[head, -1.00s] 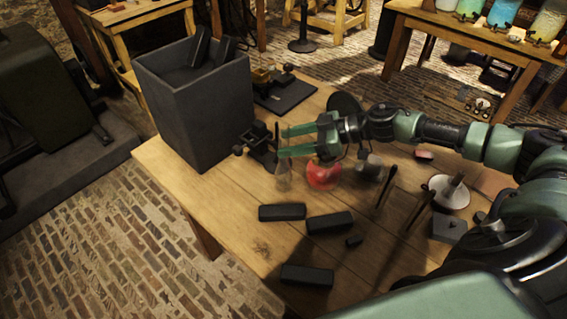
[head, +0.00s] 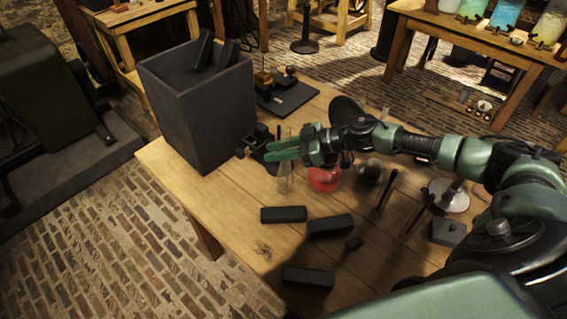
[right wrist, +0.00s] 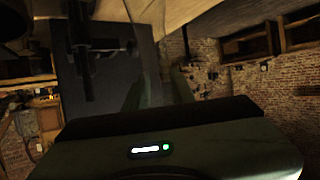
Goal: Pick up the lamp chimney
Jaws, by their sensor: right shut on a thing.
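The lamp chimney (head: 285,180) is a clear glass tube, hard to see against the wood. It looks upright near the table's far left side, between the black box and the red glass piece. My right gripper (head: 284,150) comes in from the right and is shut on the chimney, with glass showing above and below the green fingers. In the right wrist view the two fingers (right wrist: 158,92) stand close on either side of the faint glass. I cannot tell whether the chimney's base touches the table. My left gripper is not in view.
A tall dark box (head: 198,110) stands left of the gripper, with a small black device (head: 257,138) close by. A red glass piece (head: 324,179) sits just right of the chimney. Several black blocks (head: 331,225) lie in front. A white dish (head: 449,195) is at the right.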

